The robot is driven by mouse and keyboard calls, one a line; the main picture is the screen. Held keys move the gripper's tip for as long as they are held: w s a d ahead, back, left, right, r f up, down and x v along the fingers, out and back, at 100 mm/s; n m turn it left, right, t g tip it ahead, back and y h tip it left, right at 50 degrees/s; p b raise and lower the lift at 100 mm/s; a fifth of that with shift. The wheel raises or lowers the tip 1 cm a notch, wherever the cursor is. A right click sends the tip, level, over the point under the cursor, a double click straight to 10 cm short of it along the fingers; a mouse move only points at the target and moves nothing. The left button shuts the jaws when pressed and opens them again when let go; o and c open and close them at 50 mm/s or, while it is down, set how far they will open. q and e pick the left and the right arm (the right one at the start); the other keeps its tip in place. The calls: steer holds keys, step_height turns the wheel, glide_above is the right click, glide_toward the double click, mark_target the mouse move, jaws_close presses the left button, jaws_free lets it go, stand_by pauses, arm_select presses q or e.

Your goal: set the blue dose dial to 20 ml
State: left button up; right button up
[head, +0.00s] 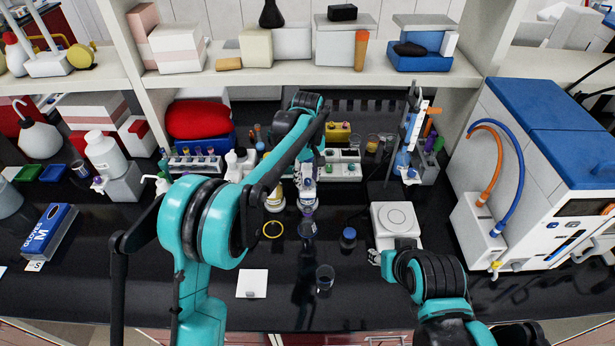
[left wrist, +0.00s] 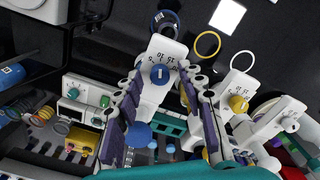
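The blue dose dial (left wrist: 160,73) sits on a white dispenser head (left wrist: 163,50) with a printed scale; I make out 10 and 15, but cannot read the dial's pointer. My left gripper (left wrist: 162,80) is open, with its purple-padded fingers on either side of the dial; I cannot tell whether they touch it. In the head view my left gripper (head: 306,190) points down over the bench, and it hides most of the blue-dial dispenser. My right gripper (head: 380,257) is beside the white hotplate; its fingers are too small to tell their state.
A second dispenser with a yellow dial (left wrist: 238,104) stands close beside. Racks stand behind. The front left bench is mostly clear.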

arm_select(q)
jaws_close()
steer(key=shift+m, duration=0.4)
steer(key=m, duration=0.2)
steer(key=shift+m, duration=0.4)
steer(key=m, duration=0.4)
steer(key=shift+m, duration=0.3)
steer(key=m, duration=0.4)
steer(key=shift+d, duration=0.1)
steer(key=shift+m, duration=1.9)
